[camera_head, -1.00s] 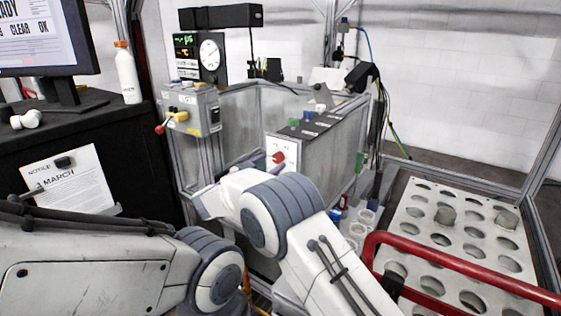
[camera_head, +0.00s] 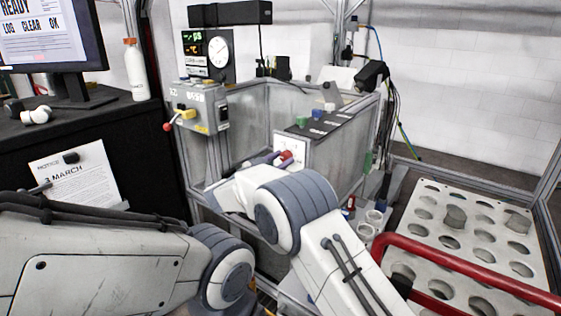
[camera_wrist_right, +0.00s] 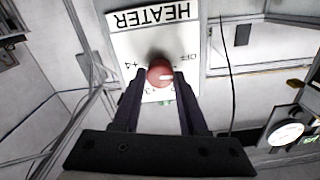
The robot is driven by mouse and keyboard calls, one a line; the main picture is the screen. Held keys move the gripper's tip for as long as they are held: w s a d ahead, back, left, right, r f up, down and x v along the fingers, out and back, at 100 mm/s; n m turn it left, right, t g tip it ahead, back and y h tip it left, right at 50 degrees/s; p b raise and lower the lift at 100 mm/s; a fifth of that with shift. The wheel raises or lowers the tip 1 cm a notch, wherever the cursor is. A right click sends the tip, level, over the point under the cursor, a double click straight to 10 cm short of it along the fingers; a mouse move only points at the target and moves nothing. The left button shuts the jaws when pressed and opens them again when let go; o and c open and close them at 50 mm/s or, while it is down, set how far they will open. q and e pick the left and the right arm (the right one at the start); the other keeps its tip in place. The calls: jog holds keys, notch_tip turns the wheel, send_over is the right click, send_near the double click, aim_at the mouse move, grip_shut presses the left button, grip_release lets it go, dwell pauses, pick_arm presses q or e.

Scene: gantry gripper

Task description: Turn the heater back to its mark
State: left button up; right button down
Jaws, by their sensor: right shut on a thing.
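The white heater panel (camera_wrist_right: 125,48) with its printed dial shows upside down in the right wrist view, and also in the head view (camera_head: 300,148). Its round red knob (camera_wrist_right: 158,74) carries a white pointer line directed to the right in the wrist view, on the OFF side. A small green mark (camera_wrist_right: 166,102) shows below the knob in that view. My right gripper (camera_wrist_right: 160,78) is shut on the knob, one dark finger on each side; in the head view it (camera_head: 279,158) reaches the panel from the left. My left gripper is out of view.
A grey control box (camera_head: 195,108) with a red-tipped lever stands left of the tank. Green, blue and white knobs sit on the dark panel top (camera_head: 322,127). A red rail (camera_head: 465,268) and a holed rack (camera_head: 478,225) lie right. A monitor (camera_head: 50,35) stands at left.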

jog(key=shift+s+a+f+m+b, duration=0.1)
jog(key=shift+f+m+b, duration=0.05)
jog(key=shift+m+b, duration=2.4)
jog(key=shift+a+f+m+b, duration=0.1)
jog(key=shift+m+b, duration=1.95)
jog(key=shift+m, duration=1)
jog(key=c, duration=0.6)
grip_release()
jog(key=shift+o, duration=0.8)
jog(key=shift+d+r, duration=0.1)
jog(key=shift+r, duration=0.05)
